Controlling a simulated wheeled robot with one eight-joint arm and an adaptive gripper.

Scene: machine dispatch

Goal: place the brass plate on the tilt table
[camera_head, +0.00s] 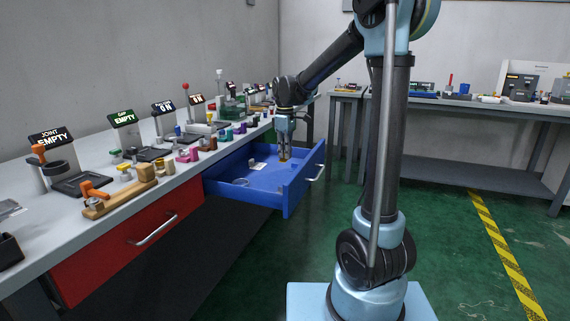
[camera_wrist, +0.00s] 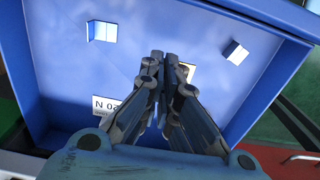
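My gripper (camera_head: 284,157) reaches down into the open blue drawer (camera_head: 243,189). In the wrist view, its two fingertips (camera_wrist: 165,57) are close together above the drawer floor. A small pale, yellow-edged piece (camera_wrist: 188,71) shows just right of the fingertips, mostly hidden by the right finger. It may be the brass plate. A brass-coloured spot shows at the fingertips in the head view. I cannot tell whether the fingers grip it. I cannot make out the tilt table for sure among the devices.
A white card marked N 02 (camera_wrist: 104,108) lies on the drawer floor. The drawer walls surround the gripper. The workbench (camera_head: 48,235) at left carries several fixtures, signs and knobs. A red drawer (camera_head: 125,250) below is shut. Another bench (camera_head: 470,104) stands at the back right.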

